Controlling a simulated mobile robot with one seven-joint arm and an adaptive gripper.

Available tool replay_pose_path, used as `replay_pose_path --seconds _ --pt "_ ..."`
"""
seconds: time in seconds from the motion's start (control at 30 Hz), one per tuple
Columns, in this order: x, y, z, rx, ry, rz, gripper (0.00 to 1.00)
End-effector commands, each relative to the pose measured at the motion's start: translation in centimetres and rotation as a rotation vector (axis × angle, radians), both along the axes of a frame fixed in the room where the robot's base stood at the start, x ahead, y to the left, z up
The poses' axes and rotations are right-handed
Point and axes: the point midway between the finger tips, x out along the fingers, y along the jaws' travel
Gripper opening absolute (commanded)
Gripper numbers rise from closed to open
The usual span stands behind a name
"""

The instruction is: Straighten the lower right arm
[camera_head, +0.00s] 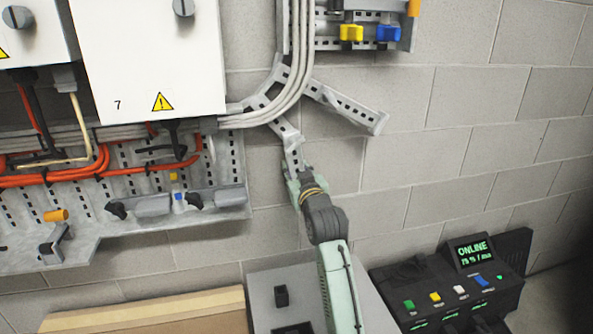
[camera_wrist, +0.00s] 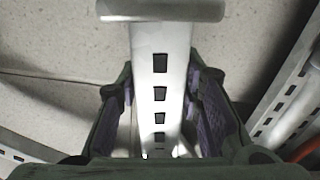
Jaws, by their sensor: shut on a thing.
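A grey slotted metal arm (camera_head: 290,142) hangs down from the bend of the cable tray on the wall in the head view. Its upper part slants down to the right and its lower part runs nearly straight down. My gripper (camera_head: 300,180) is shut around its lower end. In the wrist view the same slotted arm (camera_wrist: 160,65) stands between my two fingers, its row of dark slots facing the camera. A second slotted arm (camera_head: 345,106) slants down to the right from the same bend and is free. The gripped end is partly hidden by my fingers.
Grey cables (camera_head: 299,60) curve around the bend just above. A white cabinet (camera_head: 150,60) and a slotted rack with orange cables (camera_head: 150,170) are on the left. A black console (camera_head: 450,285) stands at lower right. The block wall right of my gripper is clear.

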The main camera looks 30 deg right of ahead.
Motion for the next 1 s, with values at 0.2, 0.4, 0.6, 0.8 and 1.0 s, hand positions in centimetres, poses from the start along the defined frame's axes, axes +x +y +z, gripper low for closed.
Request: replay_pose_path --seconds 0.2,0.4,0.6,0.8,1.0 --pt "0.0 0.0 0.0 -0.002 0.000 0.000 0.00" --pt "-0.1 -0.4 -0.2 -0.046 0.010 -0.001 0.00" --pt "-0.4 -1.4 -0.1 -0.156 0.035 -0.002 0.00" --pt "-0.6 -2.6 0.4 -0.294 0.069 -0.002 0.00" --pt "-0.8 -3.5 1.0 -0.412 0.098 -0.001 0.00"
